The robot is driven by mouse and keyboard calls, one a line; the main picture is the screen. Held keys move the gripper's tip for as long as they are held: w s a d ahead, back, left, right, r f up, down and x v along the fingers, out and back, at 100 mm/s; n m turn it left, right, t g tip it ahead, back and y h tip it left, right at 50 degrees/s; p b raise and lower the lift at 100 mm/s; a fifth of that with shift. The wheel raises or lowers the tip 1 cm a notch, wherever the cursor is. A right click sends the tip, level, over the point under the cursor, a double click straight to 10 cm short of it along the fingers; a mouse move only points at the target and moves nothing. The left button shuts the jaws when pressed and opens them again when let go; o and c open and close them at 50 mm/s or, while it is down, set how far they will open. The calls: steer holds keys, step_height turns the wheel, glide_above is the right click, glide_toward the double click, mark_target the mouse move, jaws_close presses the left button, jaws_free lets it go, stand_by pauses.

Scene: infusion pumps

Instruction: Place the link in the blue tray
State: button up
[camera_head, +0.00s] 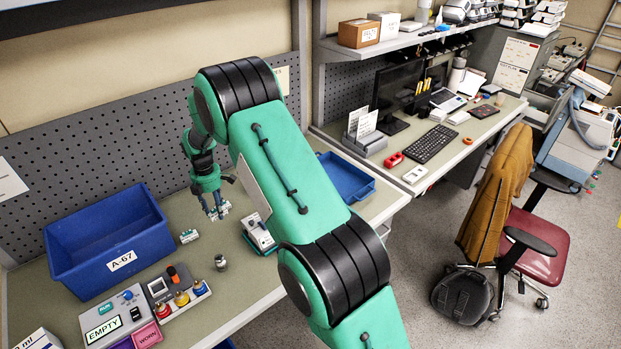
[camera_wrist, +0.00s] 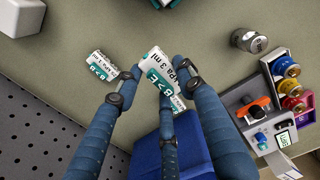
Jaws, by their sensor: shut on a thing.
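My gripper (camera_head: 217,211) is above the workbench, right of the blue bin. In the wrist view its fingers (camera_wrist: 160,80) are shut on a small white block with green marks and print (camera_wrist: 158,66), which I take for the link. It also shows small under my gripper in the head view (camera_head: 219,212). A similar white-and-green block (camera_wrist: 100,66) lies on the bench, also in the head view (camera_head: 189,236). A shallow blue tray (camera_head: 350,192) sits at the bench's right end, partly hidden by my arm. The deep blue bin labelled A-67 (camera_head: 108,243) stands at left.
A white device (camera_head: 258,233) stands near the bench's front edge, and a small metal cylinder (camera_head: 221,263) is left of it. A panel with coloured knobs (camera_head: 181,297) and a grey box marked EMPTY (camera_head: 113,318) are nearer. A pegboard (camera_head: 120,140) runs behind.

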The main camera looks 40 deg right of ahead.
step_height(320, 180, up, 6)
steer(key=shift+f, duration=0.1)
steer(key=s+d+m+b, duration=0.3)
steer(key=d+m, duration=0.2)
steer(key=d, duration=0.9)
steer(key=s+d+m+b, duration=0.2)
steer(key=d+m+b, duration=0.15)
steer(key=d, duration=0.95)
steer(key=s+d+m+b, duration=0.25)
steer(key=d+m, duration=0.25)
steer(key=d, duration=0.9)
steer(key=s+d+m+b, duration=0.1)
steer(key=s+d+m, duration=0.1)
steer(key=s+d, duration=0.3)
steer(key=s+d+m+b, duration=0.1)
steer(key=s+d+m, duration=0.2)
steer(key=d, duration=0.4)
steer(key=shift+s+d+f, duration=0.1)
steer(key=shift+d+f, duration=0.15)
steer(key=shift+f, duration=1.1)
steer(key=shift+s+d+f, duration=0.1)
steer(key=shift+d+f, duration=0.1)
steer(key=shift+f, duration=1.15)
steer(key=shift+f+b, duration=0.55)
steer(key=shift+f, duration=1.95)
